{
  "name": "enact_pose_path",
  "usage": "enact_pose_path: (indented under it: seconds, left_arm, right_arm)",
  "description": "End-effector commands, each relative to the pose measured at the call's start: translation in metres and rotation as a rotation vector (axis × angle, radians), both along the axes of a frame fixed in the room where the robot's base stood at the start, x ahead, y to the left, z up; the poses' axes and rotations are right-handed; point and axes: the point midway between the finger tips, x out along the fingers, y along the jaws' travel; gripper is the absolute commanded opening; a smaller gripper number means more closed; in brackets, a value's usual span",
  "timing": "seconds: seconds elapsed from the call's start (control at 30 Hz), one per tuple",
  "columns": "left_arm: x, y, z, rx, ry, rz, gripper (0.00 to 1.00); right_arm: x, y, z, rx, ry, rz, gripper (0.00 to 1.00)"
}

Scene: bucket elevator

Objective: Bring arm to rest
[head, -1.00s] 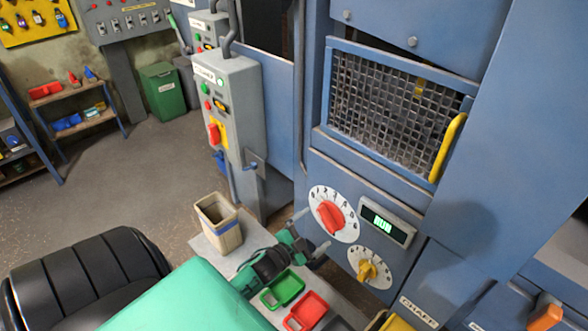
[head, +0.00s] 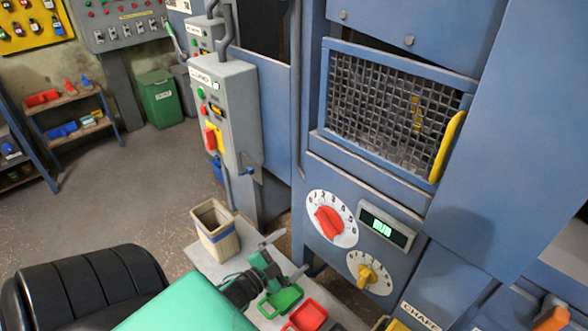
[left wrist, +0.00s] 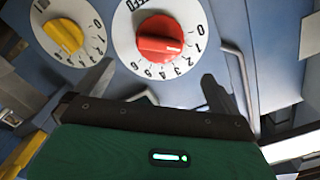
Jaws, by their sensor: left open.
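My left gripper (head: 285,256) is open and empty in the head view, in front of the blue machine's lower panel and above the small trays. Its fingers are apart and touch nothing that I can see. The left wrist view shows its fingers below a red dial (left wrist: 160,40) and a yellow dial (left wrist: 62,36). In the head view the red dial (head: 329,222) and the yellow dial (head: 368,275) are to the right of the gripper. My right gripper is not in view.
A beige bin (head: 215,230) stands left of the gripper. A green tray (head: 282,301) and a red tray (head: 308,316) lie below it. A lit display (head: 386,228) is beside the red dial. A grey control box (head: 228,110) stands behind.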

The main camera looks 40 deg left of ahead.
Motion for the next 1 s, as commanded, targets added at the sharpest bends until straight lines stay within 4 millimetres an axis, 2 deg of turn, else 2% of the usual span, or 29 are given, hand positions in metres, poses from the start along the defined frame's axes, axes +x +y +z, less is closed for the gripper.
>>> enact_pose_path:
  seconds: [0.27,0.37,0.47,0.57,0.6,0.67,0.7,0.8,0.87,0.9,0.97,1.0]
  left_arm:
    - [0.000,0.000,-0.001,-0.001,0.003,0.001,1.00]
    - [-0.001,0.001,-0.018,-0.017,0.037,0.013,1.00]
    - [-0.007,0.001,-0.063,-0.057,0.129,0.042,1.00]
    - [-0.023,-0.002,-0.130,-0.117,0.273,0.086,1.00]
    - [-0.033,-0.005,-0.160,-0.142,0.339,0.106,1.00]
    - [-0.049,-0.010,-0.203,-0.178,0.438,0.134,1.00]
    - [-0.063,-0.015,-0.231,-0.199,0.503,0.154,1.00]
    - [-0.101,-0.030,-0.296,-0.250,0.669,0.199,1.00]
    - [-0.129,-0.040,-0.331,-0.274,0.770,0.225,1.00]
    - [-0.149,-0.048,-0.354,-0.291,0.839,0.243,1.00]
    - [-0.181,-0.059,-0.385,-0.309,0.941,0.271,1.00]
    - [-0.203,-0.067,-0.404,-0.321,1.010,0.289,1.00]
  right_arm:
    - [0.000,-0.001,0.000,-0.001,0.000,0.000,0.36]
    - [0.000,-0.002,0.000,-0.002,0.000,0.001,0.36]
    - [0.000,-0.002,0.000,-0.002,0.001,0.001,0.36]
    - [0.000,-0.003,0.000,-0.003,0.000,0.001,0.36]
    - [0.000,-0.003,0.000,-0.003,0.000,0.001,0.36]
    - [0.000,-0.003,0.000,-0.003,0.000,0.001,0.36]
    - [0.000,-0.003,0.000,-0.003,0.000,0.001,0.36]
    - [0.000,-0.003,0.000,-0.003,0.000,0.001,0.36]
    - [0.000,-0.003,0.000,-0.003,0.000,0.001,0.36]
    - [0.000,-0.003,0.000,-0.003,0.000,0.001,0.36]
    - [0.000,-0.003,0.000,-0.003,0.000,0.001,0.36]
    - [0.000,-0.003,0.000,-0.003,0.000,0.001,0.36]
